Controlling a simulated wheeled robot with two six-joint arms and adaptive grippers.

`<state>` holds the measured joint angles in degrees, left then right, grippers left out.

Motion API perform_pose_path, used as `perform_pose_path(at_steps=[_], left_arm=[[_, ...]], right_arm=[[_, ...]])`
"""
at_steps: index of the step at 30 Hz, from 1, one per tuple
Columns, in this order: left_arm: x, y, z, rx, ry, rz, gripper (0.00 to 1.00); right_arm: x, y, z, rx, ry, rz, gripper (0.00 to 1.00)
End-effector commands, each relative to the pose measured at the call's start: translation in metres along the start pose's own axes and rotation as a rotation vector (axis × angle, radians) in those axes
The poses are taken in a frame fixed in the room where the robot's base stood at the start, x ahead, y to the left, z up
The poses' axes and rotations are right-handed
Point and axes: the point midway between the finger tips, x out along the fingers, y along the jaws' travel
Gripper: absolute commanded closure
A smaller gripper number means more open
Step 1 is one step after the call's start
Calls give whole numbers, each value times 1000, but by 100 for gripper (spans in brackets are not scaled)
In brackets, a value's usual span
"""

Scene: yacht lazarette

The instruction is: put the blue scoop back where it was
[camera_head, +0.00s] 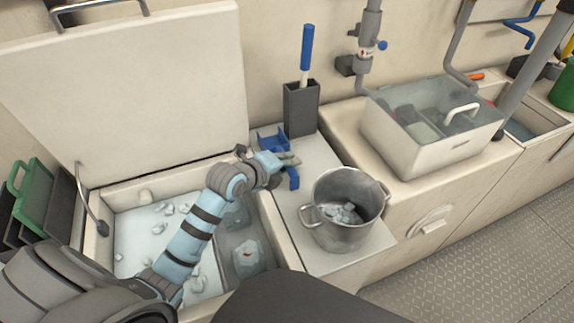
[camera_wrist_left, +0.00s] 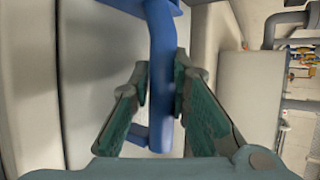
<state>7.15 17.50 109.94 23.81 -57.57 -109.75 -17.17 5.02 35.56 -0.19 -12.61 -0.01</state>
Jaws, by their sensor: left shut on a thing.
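The blue scoop (camera_head: 293,179) is at the white counter (camera_head: 296,217), between the open ice bin and the steel pot. Its bowl end shows behind my gripper and its handle end hangs out in front. My left gripper (camera_head: 287,159) is shut on the handle. In the left wrist view the blue handle (camera_wrist_left: 162,45) runs between the two green-padded fingers (camera_wrist_left: 161,90), with the bowl at the top edge. I cannot tell whether the scoop touches the counter. My right gripper is out of view.
A steel pot (camera_head: 332,231) holding ice stands just right of the scoop. A dark holder (camera_head: 300,110) with a blue-handled tool stands behind. The open ice bin (camera_head: 284,246) lies left, its lid (camera_head: 120,90) raised. A clear-topped box (camera_head: 425,152) stands further right.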

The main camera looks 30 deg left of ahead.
Motion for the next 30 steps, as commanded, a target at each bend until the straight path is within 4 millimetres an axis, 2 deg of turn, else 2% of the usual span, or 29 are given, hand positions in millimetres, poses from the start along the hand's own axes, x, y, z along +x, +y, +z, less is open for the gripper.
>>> perform_pose_path(at_steps=[5, 6, 9, 20, 25, 30], left_arm=[[1, 1, 0, 0, 0, -1, 100], [1, 2, 0, 0, 0, -1, 80], [1, 1, 0, 0, 0, 0, 64], [-1, -2, 1, 0, 0, 0, 63], [-26, -3, 2, 3, -1, 1, 63], [-70, -4, 2, 6, 0, 3, 63]], right_arm=[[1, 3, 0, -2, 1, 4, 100], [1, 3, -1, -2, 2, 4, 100], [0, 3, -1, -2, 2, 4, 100], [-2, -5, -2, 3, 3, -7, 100], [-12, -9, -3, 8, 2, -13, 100], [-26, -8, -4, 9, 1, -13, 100]])
